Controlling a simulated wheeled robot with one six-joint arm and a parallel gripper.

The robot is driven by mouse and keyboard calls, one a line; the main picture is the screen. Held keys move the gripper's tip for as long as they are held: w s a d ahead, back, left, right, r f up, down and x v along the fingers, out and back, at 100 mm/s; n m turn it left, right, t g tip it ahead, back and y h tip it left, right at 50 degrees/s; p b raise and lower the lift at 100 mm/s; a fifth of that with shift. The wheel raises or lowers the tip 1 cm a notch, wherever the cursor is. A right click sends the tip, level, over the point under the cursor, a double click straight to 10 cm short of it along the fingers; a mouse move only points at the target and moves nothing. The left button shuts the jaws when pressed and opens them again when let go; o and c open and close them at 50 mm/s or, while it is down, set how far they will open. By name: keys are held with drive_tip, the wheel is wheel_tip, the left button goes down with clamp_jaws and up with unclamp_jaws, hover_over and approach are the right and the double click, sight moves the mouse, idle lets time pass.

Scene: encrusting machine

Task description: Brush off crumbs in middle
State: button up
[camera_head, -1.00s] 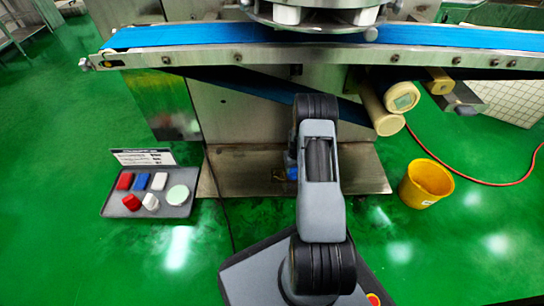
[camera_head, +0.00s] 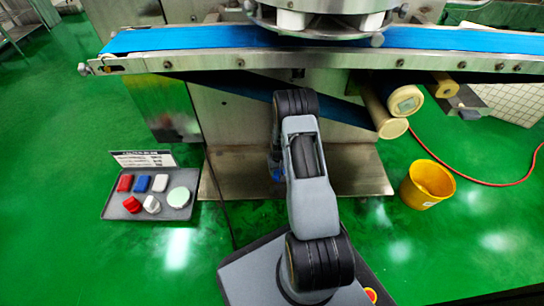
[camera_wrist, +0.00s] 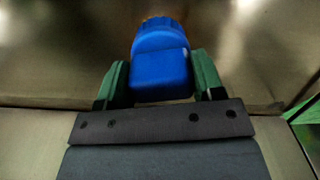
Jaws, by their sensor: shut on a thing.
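My gripper (camera_wrist: 158,85) has green fingers and is shut on a blue block-like tool (camera_wrist: 160,70) with a ridged far end. I cannot see any bristles on it. The tool shows as a small blue patch (camera_head: 277,172) beside my arm in the head view. It is in front of the machine's lower metal panel, above or near the metal base plate (camera_head: 345,170); I cannot tell whether it touches. My arm hides part of the plate's middle. I cannot make out crumbs in either view.
The machine's blue conveyor belt (camera_head: 180,40) runs across above my arm. A grey tray (camera_head: 120,207) with several coloured blocks and a round pale piece lies on the floor at left. A yellow bucket (camera_head: 425,185) stands at right, near a red hose (camera_head: 490,183).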

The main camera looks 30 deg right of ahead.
drive_tip(key=shift+w+a+r, duration=0.1)
drive_tip(key=shift+w+a, duration=0.15)
drive_tip(key=shift+a, duration=0.3)
drive_tip(key=shift+w+a, duration=0.25)
drive_tip(key=shift+a, duration=0.25)
drive_tip(key=r+p, duration=0.1)
drive_tip(key=r, duration=0.1)
drive_tip(key=shift+d+r+p, duration=0.2)
drive_tip(key=shift+r+p, duration=0.15)
drive_tip(key=shift+a+r+p, duration=0.2)
drive_tip(key=shift+r+p, duration=0.35)
drive_tip(key=shift+r, duration=0.15)
drive_tip(key=shift+r+p, duration=1.35)
drive_tip(key=shift+r, duration=0.6)
